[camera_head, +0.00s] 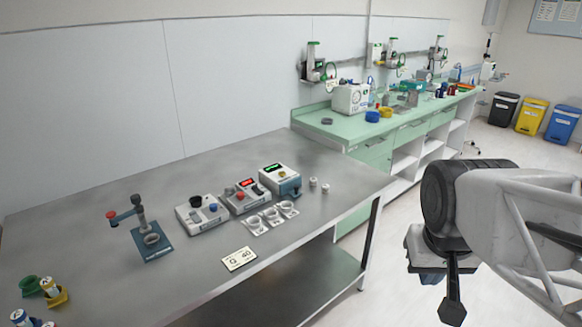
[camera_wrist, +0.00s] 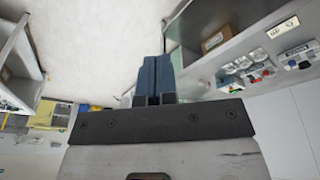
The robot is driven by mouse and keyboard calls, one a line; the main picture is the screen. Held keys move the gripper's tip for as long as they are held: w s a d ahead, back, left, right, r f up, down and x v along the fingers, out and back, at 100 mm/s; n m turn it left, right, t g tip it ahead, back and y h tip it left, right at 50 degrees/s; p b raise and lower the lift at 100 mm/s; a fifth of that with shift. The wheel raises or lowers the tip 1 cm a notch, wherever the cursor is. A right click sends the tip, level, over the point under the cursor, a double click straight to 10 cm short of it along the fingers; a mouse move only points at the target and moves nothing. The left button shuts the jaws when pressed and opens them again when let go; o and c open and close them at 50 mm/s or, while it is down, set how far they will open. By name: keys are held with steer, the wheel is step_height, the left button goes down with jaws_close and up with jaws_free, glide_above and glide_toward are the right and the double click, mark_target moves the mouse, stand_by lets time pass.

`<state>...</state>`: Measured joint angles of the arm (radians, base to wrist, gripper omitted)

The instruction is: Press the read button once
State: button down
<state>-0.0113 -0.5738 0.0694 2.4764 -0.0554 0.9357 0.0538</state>
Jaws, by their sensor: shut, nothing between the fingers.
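Three small instrument boxes stand on the steel table. The left box (camera_head: 203,222) has a black round part and a blue button on top. The middle box (camera_head: 240,207) has a red display and a red knob or button. The right box (camera_head: 278,189) has a green display. I cannot read which control is the read button. My gripper (camera_head: 452,312) is off the table's right end, well apart from the boxes. In the wrist view its blue fingers (camera_wrist: 155,75) are together and empty, and some of the boxes (camera_wrist: 292,58) show at the upper right.
Three small cups on white bases (camera_head: 270,218) and a label card (camera_head: 239,259) lie in front of the boxes. A blue-based stand (camera_head: 152,246) is at left. A green counter (camera_head: 330,130) with more equipment stands behind. Floor is open around my gripper.

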steer(key=w+a+r+h, duration=0.1)
steer(key=w+r, duration=0.2)
steer(key=w, duration=0.8)
steer(key=w+a+r+h, duration=0.1)
steer(key=w+a+r, duration=0.1)
steer(key=w, duration=0.9)
steer(key=n+t+h, duration=0.3)
steer(key=t, duration=0.2)
glide_above(281, 173)
step_height(281, 173, down, 18)
steer(key=shift+w+a+r, duration=0.1)
steer(key=shift+w+r, duration=0.1)
steer(key=shift+f, duration=0.25)
steer(key=shift+f, duration=4.15)
steer(key=shift+f, duration=0.15)
